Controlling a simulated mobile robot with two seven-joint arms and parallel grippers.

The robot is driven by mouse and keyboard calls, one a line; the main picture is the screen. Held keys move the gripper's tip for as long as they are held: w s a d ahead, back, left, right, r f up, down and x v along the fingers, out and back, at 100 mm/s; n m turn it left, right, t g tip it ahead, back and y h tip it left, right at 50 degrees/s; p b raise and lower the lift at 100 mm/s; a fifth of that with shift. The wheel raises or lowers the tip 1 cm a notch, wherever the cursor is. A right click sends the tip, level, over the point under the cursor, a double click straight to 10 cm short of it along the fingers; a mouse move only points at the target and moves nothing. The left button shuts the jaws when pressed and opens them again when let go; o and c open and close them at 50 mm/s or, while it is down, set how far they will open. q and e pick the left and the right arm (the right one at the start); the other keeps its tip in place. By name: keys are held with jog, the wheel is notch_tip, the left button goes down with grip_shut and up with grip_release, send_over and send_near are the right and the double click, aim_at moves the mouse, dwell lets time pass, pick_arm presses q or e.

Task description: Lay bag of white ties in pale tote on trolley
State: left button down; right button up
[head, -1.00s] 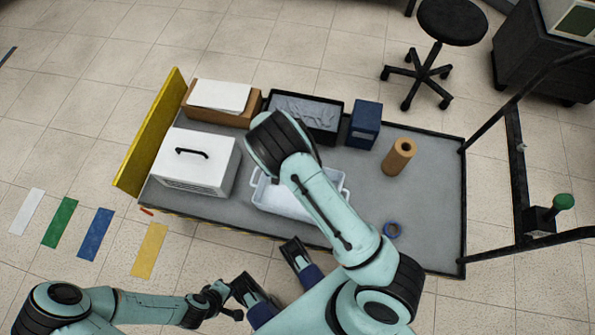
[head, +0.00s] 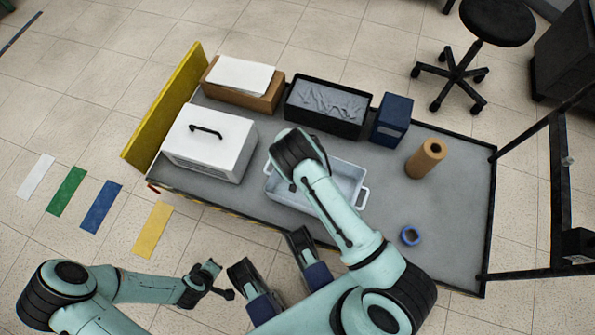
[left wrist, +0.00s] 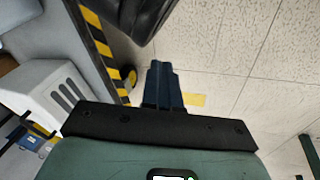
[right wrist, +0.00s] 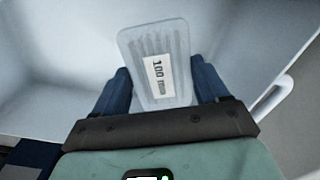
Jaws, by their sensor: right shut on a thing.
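The bag of white ties (right wrist: 176,40) is a clear pouch with a "100 mm" label. In the right wrist view it stands between the blue fingers of my right gripper (right wrist: 155,88), which is shut on it. The pale walls of the tote (head: 345,180) surround it in that view; I cannot tell if the bag touches the floor of the tote. In the head view my right arm covers the bag, the gripper and part of the tote. My left gripper (left wrist: 165,75) is shut and empty, near the front edge of the trolley (head: 455,220).
A white case (head: 210,142), a cardboard box (head: 270,98), a black bin (head: 322,120), a blue box (head: 391,130), a brown roll (head: 427,158) and a blue tape ring (head: 410,236) stand around the tote. The right part of the trolley deck is mostly bare.

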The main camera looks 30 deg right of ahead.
notch_tip(320, 180, down, 4)
jog(key=shift+r+b, duration=0.2)
jog(key=shift+b, duration=0.4)
jog(key=shift+f, duration=0.35)
pick_arm(q)
jog(key=shift+s+a+f+g, duration=0.15)
jog(key=shift+s+f+g, duration=0.1)
jog(key=shift+s+f, duration=0.35)
jog(key=shift+s+a+f+g, duration=0.1)
jog(key=shift+s+f+g, duration=0.15)
jog(key=shift+s+f, duration=0.35)
pick_arm(e)
jog(key=shift+f, duration=0.15)
jog(key=o, duration=1.1)
jog(key=shift+c, duration=0.2)
pick_arm(q)
jog(key=shift+s+f, duration=0.2)
jog(key=shift+s, duration=0.05)
